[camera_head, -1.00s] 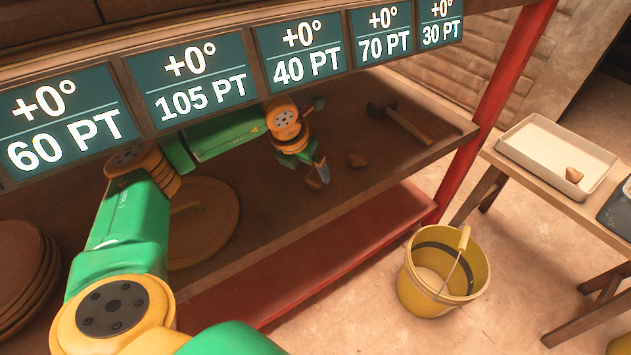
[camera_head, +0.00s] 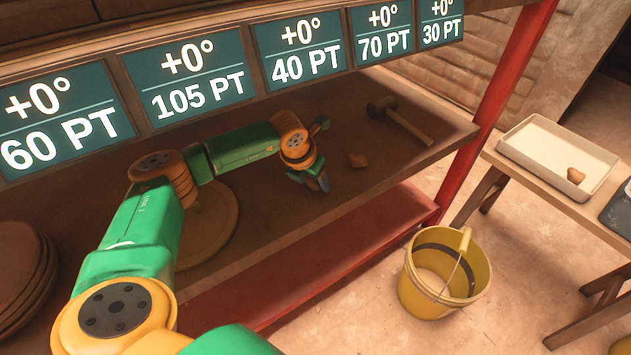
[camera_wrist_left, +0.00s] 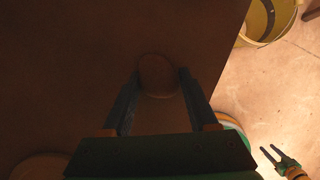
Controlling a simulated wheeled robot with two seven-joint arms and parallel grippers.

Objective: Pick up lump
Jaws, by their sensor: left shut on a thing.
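My left gripper (camera_head: 321,184) is over the shelf near its front edge, fingers pointing down. In the left wrist view a rounded brown lump (camera_wrist_left: 158,75) sits between its two dark fingers, and they are shut on it. In the head view the gripper hides this lump. Another lump (camera_head: 575,175) lies in the pale tray. My right gripper (camera_wrist_left: 270,154) shows small at the lower right of the left wrist view, its fingers apart and empty.
A mallet (camera_head: 402,122) lies further back on the shelf (camera_head: 400,158). A round board (camera_head: 218,225) lies behind my left arm, with stacked discs (camera_head: 20,265) at far left. A yellow bucket (camera_head: 445,275) stands on the floor. The tray (camera_head: 535,165) is on a side table.

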